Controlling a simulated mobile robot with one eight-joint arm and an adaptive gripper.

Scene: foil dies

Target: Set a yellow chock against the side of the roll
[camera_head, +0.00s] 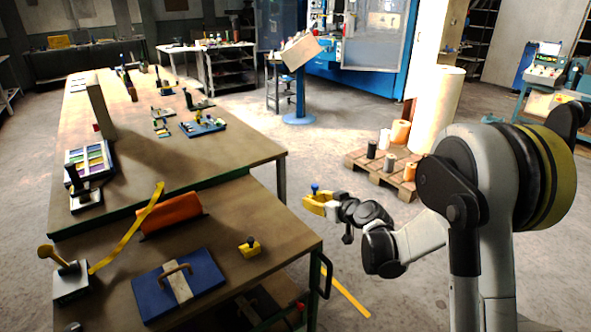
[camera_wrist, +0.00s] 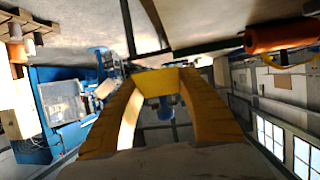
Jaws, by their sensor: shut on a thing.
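My gripper (camera_head: 322,206) has yellow fingers and is shut on a yellow chock (camera_head: 315,199) with a blue knob, in the air off the right edge of the near table. In the wrist view the chock (camera_wrist: 160,82) sits between the fingertips, its blue knob beyond. The orange roll (camera_head: 172,212) lies on the near table, well left of the gripper; it also shows at the upper right of the wrist view (camera_wrist: 280,36). A second yellow chock (camera_head: 249,246), with a dark knob, sits on the table right of the roll, apart from it.
A blue plate with a handle (camera_head: 202,279) lies in front of the roll. A yellow strip (camera_head: 112,254) runs by the roll toward a knobbed block (camera_head: 70,278). A pallet with several rolls (camera_head: 367,172) stands on the floor behind.

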